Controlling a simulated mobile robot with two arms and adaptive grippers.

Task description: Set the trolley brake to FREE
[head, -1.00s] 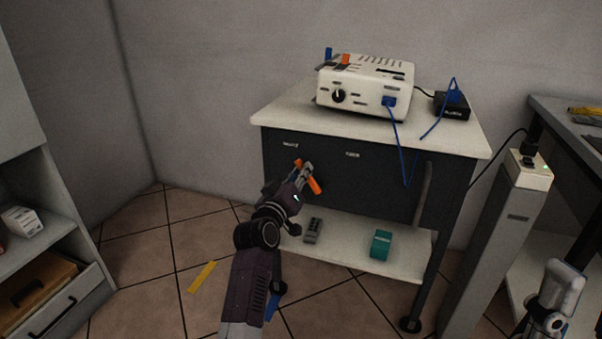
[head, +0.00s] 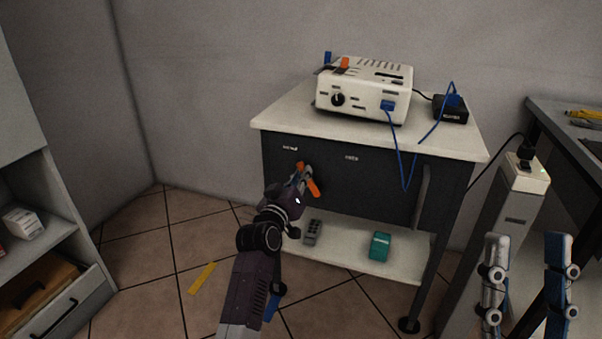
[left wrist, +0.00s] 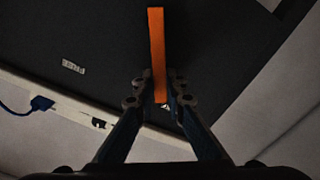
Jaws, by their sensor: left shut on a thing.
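The trolley (head: 390,190) has a dark front panel with an orange brake lever (head: 313,187). The lever slants from upper left to lower right in the head view. Two small pale labels sit above it, one up-left (head: 290,148) and one up-right (head: 351,158); their words are too blurred to read. My left gripper (head: 307,176) is shut on the lever. In the left wrist view the orange lever (left wrist: 157,45) stands between the fingertips (left wrist: 161,88). My right gripper (head: 526,260) is at the lower right, fingers apart and empty, clear of the trolley.
A white device (head: 365,90) and a black box (head: 451,107) with blue cable stand on the trolley top. A blue cable loop (head: 403,165) hangs before the panel. A grey remote-like thing (head: 312,232) and a teal box (head: 380,245) lie on the lower shelf. A pale post (head: 510,215) stands right.

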